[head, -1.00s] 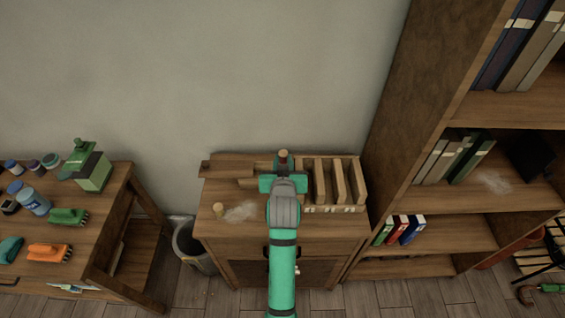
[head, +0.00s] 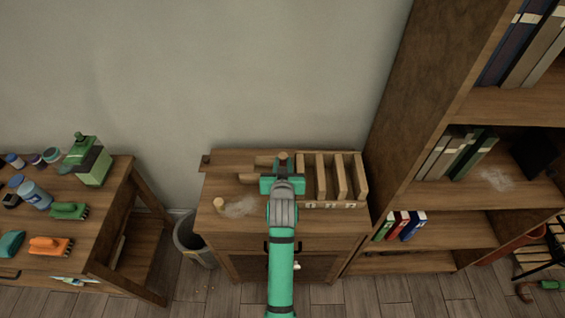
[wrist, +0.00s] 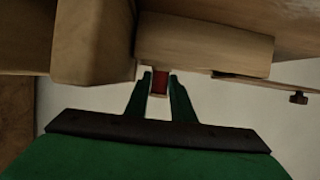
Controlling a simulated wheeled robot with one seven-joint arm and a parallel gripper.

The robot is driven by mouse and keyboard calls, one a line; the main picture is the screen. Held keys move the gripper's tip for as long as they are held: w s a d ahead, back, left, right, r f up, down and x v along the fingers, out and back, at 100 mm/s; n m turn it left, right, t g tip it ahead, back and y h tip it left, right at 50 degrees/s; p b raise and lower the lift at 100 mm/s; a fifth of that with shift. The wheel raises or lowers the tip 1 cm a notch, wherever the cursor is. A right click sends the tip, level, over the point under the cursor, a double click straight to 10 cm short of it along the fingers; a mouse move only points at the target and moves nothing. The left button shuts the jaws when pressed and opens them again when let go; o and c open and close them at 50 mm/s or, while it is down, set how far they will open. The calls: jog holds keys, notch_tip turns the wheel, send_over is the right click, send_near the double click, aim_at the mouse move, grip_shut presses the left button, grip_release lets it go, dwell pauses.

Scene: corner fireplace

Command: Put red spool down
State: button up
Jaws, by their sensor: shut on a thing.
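My gripper (head: 282,178) is over the back of the small wooden cabinet, just left of a wooden rack with upright dividers (head: 341,178). In the wrist view my gripper (wrist: 159,84) has its two green fingers shut on the red spool (wrist: 159,80). The spool's pale end (head: 283,156) shows above my gripper in the head view. A rounded wooden bar (wrist: 215,52) lies close beyond the fingertips in the wrist view. I cannot tell whether the spool touches it or anything beneath.
A small tan peg-like piece (head: 219,203) stands at the left of the cabinet top (head: 225,232), near a pale dusty patch. A tall bookshelf (head: 425,125) is close on the right. A table with brushes and bottles (head: 105,205) and a grey bin (head: 194,238) are at left.

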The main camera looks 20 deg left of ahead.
jog(key=shift+f, duration=0.35)
jog(key=o, duration=1)
jog(key=shift+w+r, duration=0.1)
jog(key=shift+r, duration=0.1)
jog(key=v, duration=1.2)
jog(key=shift+r, duration=0.45)
